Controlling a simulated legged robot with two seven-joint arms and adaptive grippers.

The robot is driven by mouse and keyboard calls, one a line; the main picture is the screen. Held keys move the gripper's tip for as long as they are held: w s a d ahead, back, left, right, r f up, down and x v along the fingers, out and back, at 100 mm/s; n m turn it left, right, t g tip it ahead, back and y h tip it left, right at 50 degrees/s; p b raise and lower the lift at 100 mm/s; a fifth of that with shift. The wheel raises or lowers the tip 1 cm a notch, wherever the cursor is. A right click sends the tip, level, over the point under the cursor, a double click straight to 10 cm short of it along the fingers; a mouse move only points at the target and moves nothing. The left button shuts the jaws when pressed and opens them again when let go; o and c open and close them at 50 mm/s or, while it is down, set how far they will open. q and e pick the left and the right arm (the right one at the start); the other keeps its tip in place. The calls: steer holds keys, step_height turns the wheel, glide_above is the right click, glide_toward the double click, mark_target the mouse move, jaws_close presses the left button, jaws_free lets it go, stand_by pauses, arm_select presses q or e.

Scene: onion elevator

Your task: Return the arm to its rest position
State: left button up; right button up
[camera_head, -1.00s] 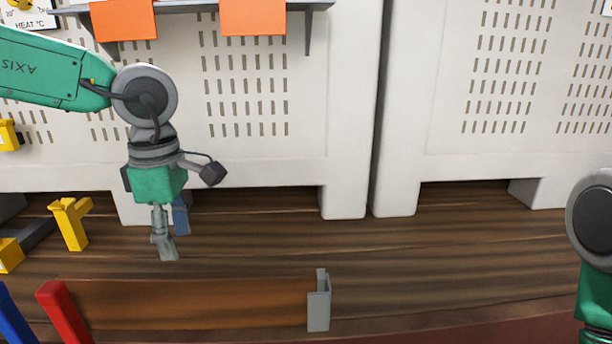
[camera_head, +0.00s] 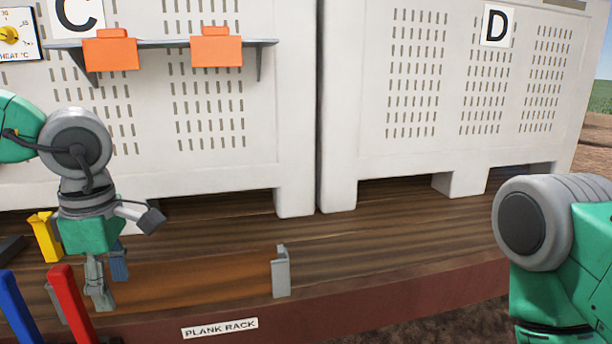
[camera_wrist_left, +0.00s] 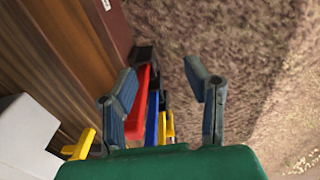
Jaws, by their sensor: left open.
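My left arm, green with grey joints, comes in from the left in the head view. Its left gripper (camera_head: 107,275) hangs downward in front of the plank rack (camera_head: 281,272), near the red upright handle (camera_head: 72,303). In the left wrist view the two fingers of the left gripper (camera_wrist_left: 165,100) stand apart with nothing between them held. Beyond them show a red bar (camera_wrist_left: 138,98), a blue bar (camera_wrist_left: 151,118) and brown ground. My right arm shows at the right edge of the head view; its gripper is out of frame.
Large pale bins (camera_head: 420,110) stand behind, one marked C and one D. A blue handle (camera_head: 17,307) and a yellow piece (camera_head: 45,237) are at the left. The wooden deck right of the rack is clear.

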arm_select(q)
steer(key=a+f+m+t+y+b, duration=0.2)
steer(key=a+f+m+b, duration=0.15)
steer(key=f, duration=1.05)
steer(key=a+f+m+t+y+b, duration=0.25)
steer(key=f+m, duration=0.25)
steer(key=f, duration=0.9)
steer(key=s+d+f+m+g+h+b, duration=0.2)
steer(key=s+f+m, duration=0.4)
steer(key=s+f, duration=0.4)
steer(key=s+d+f+m+g+h+b, duration=0.2)
steer(key=s+f+m, duration=0.4)
steer(key=s+f, duration=0.4)
steer(key=shift+s+d+m+h+b, duration=0.35)
steer(key=shift+s+d+h+b, duration=0.3)
steer(key=shift+s+b, duration=0.35)
steer(key=shift+w+f, duration=0.1)
steer(key=shift+f, duration=0.05)
